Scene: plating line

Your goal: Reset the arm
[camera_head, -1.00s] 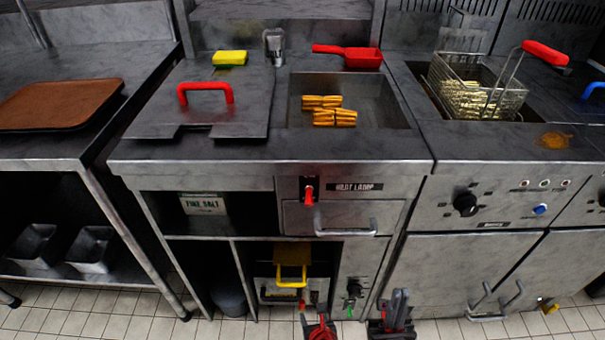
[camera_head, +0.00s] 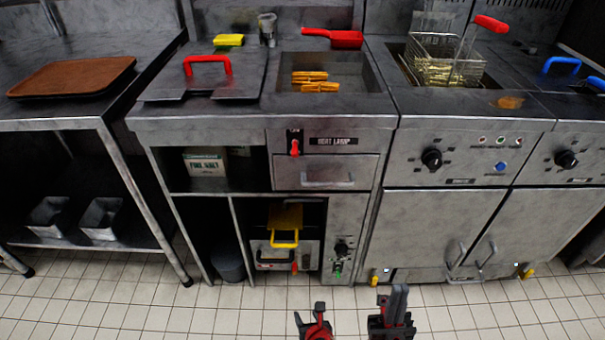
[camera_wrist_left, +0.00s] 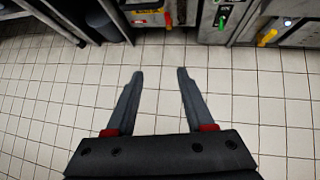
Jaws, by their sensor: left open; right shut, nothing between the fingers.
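My left gripper (camera_head: 312,322) is low in the head view, over the tiled floor in front of the counter. In the left wrist view my left gripper (camera_wrist_left: 158,85) has its two fingers spread apart, with only floor tiles between them. My right gripper (camera_head: 392,308) is just to the right of it in the head view, also over the floor. It is shut and holds nothing. Both grippers are apart from the counter front.
The counter (camera_head: 250,122) holds fries (camera_head: 315,82) in a sunken tray, a red scoop (camera_head: 345,39) and a yellow sponge (camera_head: 228,40). A fry basket (camera_head: 445,68) stands at the fryer. A brown tray (camera_head: 72,76) lies at left. The near floor (camera_head: 210,312) is clear.

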